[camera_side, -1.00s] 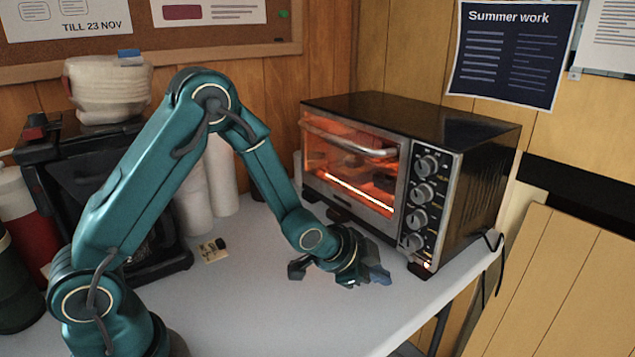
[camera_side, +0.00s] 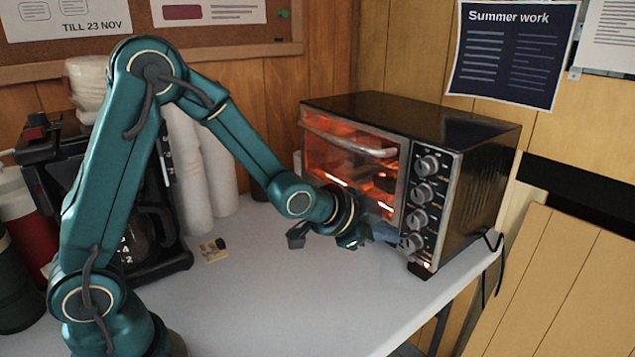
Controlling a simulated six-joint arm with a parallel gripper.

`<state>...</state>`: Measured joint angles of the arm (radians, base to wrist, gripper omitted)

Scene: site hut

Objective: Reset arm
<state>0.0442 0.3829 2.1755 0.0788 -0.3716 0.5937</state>
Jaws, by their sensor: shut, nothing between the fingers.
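My gripper (camera_side: 374,232) is at the end of my teal arm, shut and empty. It is in front of the toaster oven (camera_side: 470,165), above the light worktop (camera_side: 270,295). Its tip overlaps the lower right of the oven's glass door and the edge of the knob panel in this view. I cannot tell whether it touches the oven. The oven's door is closed, and orange light glows inside. The shapes behind the glass are too unclear to name.
A black coffee machine (camera_side: 172,250), paper cup stacks (camera_side: 217,178) and a red flask (camera_side: 30,225) stand behind or beside my arm at left. A small card (camera_side: 212,251) lies on the worktop. The front middle of the worktop is clear. A cable (camera_side: 484,280) hangs at the right edge.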

